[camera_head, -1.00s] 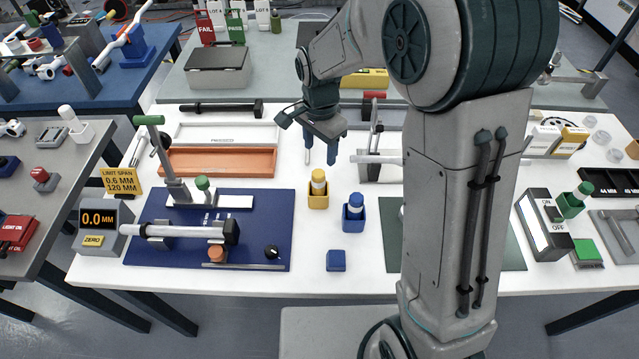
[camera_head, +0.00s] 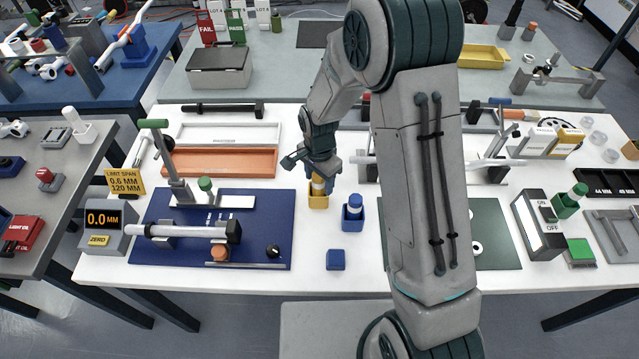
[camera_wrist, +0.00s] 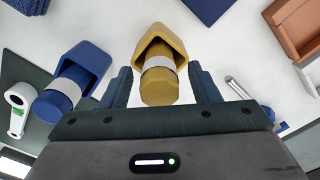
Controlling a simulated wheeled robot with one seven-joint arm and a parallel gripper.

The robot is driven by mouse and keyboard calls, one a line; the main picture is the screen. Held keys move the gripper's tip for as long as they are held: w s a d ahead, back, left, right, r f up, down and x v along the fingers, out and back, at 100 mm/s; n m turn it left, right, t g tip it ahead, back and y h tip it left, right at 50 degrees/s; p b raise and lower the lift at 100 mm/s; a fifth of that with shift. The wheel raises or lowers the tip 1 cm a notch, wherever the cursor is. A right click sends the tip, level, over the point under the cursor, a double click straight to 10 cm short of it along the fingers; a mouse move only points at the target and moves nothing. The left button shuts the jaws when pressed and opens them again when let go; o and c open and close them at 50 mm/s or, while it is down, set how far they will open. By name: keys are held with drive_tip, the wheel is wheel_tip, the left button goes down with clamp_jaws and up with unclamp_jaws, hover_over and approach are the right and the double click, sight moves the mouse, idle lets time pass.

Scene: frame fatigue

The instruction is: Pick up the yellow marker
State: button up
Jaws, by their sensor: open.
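The yellow marker (camera_wrist: 159,84), with a white band, stands in a small yellow holder (camera_wrist: 160,42) on the white table. In the head view the marker (camera_head: 318,186) and its holder (camera_head: 318,201) are near the table's middle, partly covered by my gripper. My gripper (camera_head: 322,180) is open above the marker. In the wrist view its two fingers (camera_wrist: 160,88) stand to the left and right of the marker, with gaps on both sides.
A blue marker in a blue holder (camera_head: 353,221) stands close to the right. A small blue block (camera_head: 335,260) lies in front. A blue mat (camera_head: 270,225) with a measuring fixture is on the left, and an orange tray (camera_head: 222,172) lies behind it.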

drive_tip(key=c, duration=1)
drive_tip(key=shift+c, duration=0.2)
wheel_tip(320, 180, up, 10)
drive_tip(key=shift+b, duration=0.9)
drive_tip(key=shift+o, duration=1.2)
clamp_jaws()
